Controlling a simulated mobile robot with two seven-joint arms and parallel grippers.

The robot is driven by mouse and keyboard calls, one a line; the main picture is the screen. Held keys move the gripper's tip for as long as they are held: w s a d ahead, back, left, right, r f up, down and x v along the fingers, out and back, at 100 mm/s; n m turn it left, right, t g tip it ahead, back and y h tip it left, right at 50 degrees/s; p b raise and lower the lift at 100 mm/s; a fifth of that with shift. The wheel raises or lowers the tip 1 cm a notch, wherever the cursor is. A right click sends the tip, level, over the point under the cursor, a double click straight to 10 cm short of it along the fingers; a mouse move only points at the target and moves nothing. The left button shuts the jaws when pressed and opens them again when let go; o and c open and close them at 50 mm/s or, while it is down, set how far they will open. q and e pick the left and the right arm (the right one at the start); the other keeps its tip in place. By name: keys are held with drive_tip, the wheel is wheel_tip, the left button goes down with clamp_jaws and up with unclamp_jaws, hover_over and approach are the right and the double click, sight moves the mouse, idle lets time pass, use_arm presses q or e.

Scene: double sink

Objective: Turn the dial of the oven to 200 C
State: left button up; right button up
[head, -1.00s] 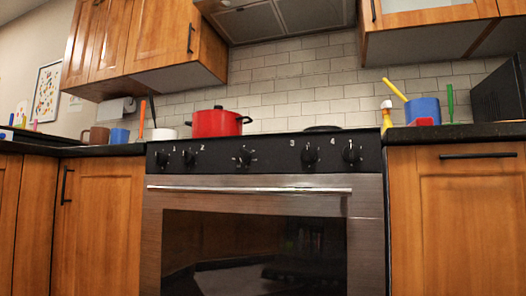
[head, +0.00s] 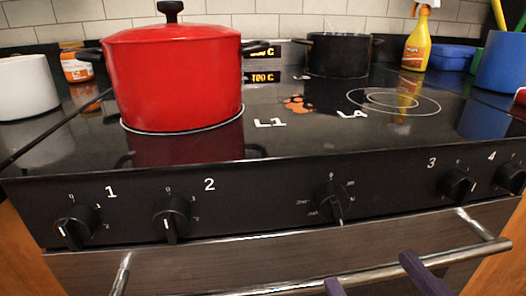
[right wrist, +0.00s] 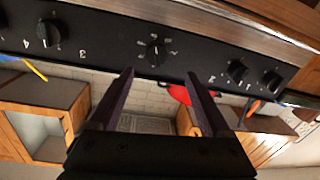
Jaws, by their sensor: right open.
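The oven dial (head: 331,202) is the black middle knob on the front panel, with small marks around it. Its white pointer points down, slightly to the right. A small display (head: 262,77) behind the panel shows amber characters that look like "100 C". My right gripper (head: 368,270) is open and empty, below the dial and in front of the oven handle. In the right wrist view the dial (right wrist: 157,52) lies ahead, between the lines of the two purple fingers (right wrist: 160,74), apart from them. My left gripper is not in view.
Burner knobs 1 (head: 75,226), 2 (head: 172,218), 3 (head: 457,185) and 4 (head: 511,177) flank the dial. The oven handle (head: 300,282) runs below. A red pot (head: 175,75) and a black pot (head: 339,55) stand on the hob; a yellow spray bottle (head: 417,40) stands behind.

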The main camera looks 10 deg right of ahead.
sight(340, 216)
drive_tip(key=w+b, duration=0.1)
drive_tip(key=w, duration=0.7)
drive_tip(key=shift+w, duration=0.25)
drive_tip(key=shift+w+a, duration=0.15)
drive_tip(key=shift+w, duration=0.25)
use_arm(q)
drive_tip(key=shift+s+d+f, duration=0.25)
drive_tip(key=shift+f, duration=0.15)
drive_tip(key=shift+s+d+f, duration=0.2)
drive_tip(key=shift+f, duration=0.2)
use_arm(e)
drive_tip(key=shift+c, duration=0.4)
drive_tip(key=shift+c, duration=1.4)
clamp_jaws()
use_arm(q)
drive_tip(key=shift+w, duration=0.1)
